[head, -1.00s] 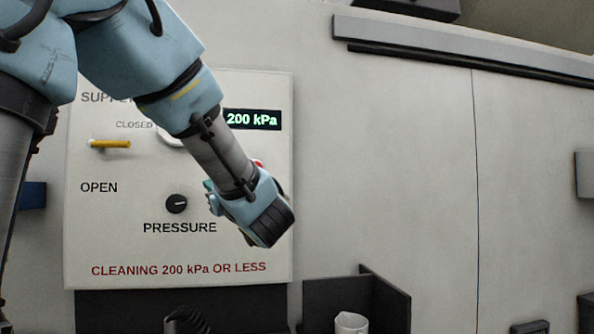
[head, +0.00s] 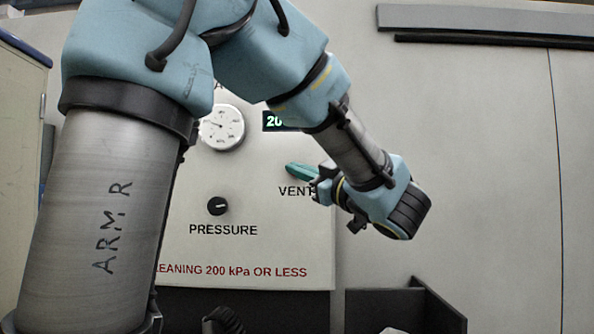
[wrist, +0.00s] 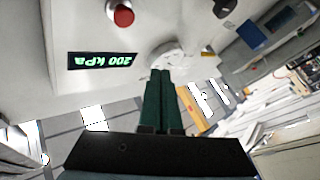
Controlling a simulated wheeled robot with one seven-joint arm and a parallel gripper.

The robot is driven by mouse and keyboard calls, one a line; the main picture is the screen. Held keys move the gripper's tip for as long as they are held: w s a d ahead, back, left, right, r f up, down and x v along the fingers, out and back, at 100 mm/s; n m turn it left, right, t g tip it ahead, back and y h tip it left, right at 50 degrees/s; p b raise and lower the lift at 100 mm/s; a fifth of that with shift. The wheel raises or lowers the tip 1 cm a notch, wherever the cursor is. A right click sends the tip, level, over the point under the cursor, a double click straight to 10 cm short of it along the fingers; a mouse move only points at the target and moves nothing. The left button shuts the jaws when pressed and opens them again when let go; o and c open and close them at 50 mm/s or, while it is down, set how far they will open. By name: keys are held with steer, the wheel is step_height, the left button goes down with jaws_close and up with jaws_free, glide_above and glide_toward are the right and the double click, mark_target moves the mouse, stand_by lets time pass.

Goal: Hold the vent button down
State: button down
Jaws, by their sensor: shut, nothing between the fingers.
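The red vent button (wrist: 122,15) shows at the top of the wrist view, where the picture is upside down. In the head view it is hidden behind my arm, and the VENT label (head: 295,191) is partly covered. My gripper (head: 288,167) has its green fingers pointing left, in front of the panel (head: 250,245). In the wrist view its fingers (wrist: 160,72) are together and empty. The button lies up and left of the fingertips there, apart from them in the picture. The display (wrist: 102,60) reads 200 kPa.
A round gauge (head: 222,128) and a black pressure knob (head: 217,206) are on the panel, left of my gripper. A dark open-topped bin (head: 385,303) stands below. The plain wall (head: 480,150) to the right is clear.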

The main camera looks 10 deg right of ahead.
steer(key=w+d+p, duration=0.1)
steer(key=w, duration=0.7)
steer(key=shift+d, duration=0.2)
steer(key=shift+w, duration=0.2)
stand_by(1.7)
steer(key=shift+w+d, duration=0.1)
steer(key=shift+w, duration=0.15)
steer(key=shift+w+d, duration=0.1)
steer(key=shift+w, duration=0.4)
stand_by(0.8)
steer(key=shift+s, duration=0.1)
stand_by(0.4)
steer(key=shift+s+a, duration=0.2)
steer(key=shift+s, duration=0.6)
steer(key=s, duration=0.1)
steer(key=s+b, duration=0.1)
steer(key=s, duration=0.1)
steer(key=s+a, duration=0.1)
steer(key=s, duration=0.1)
steer(key=shift+b, duration=0.35)
